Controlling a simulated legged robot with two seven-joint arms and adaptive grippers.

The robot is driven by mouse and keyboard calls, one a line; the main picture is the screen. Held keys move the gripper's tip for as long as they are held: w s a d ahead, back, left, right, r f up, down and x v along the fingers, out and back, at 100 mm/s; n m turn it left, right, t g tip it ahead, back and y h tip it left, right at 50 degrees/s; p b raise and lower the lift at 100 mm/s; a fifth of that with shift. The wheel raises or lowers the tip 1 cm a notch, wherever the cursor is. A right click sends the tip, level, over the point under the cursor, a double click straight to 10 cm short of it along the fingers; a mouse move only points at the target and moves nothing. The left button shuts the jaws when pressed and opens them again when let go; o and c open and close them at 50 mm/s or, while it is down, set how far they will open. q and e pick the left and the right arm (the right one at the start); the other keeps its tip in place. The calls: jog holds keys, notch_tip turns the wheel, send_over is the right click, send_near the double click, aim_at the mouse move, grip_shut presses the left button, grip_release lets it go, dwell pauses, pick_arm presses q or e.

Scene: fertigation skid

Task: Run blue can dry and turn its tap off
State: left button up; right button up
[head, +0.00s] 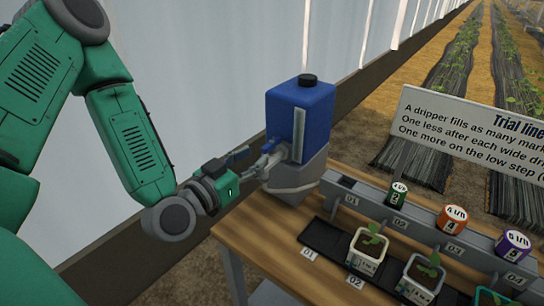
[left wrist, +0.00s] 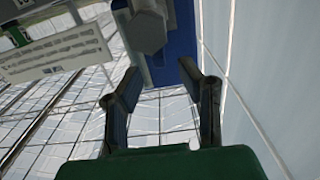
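The blue can (head: 312,112) with a black cap stands upright on a grey stand (head: 300,178) at the back left corner of the table. A pale upright strip runs down its side; I cannot read a liquid level in it. My left gripper (head: 262,158) reaches in from the left to the can's lower front, where the tap's form is partly hidden by the fingers. In the left wrist view the gripper (left wrist: 160,73) has its fingers apart with nothing between them. A grey hexagonal part (left wrist: 146,33) lies just beyond the tips, before the blue can (left wrist: 182,42). My right gripper is out of view.
A grey rail (head: 415,228) holds green, orange and purple labelled cans. Potted seedlings stand in a black tray (head: 325,238) before it; its slot 01 is empty. A sign (head: 475,140) stands behind. Bare wooden tabletop (head: 262,240) lies at front left.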

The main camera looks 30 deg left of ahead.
aim_at(280, 138)
pick_arm(q)
jog(key=w, duration=0.6)
jog(key=shift+w+d+b, duration=0.3)
jog(key=shift+w, duration=0.1)
grip_shut()
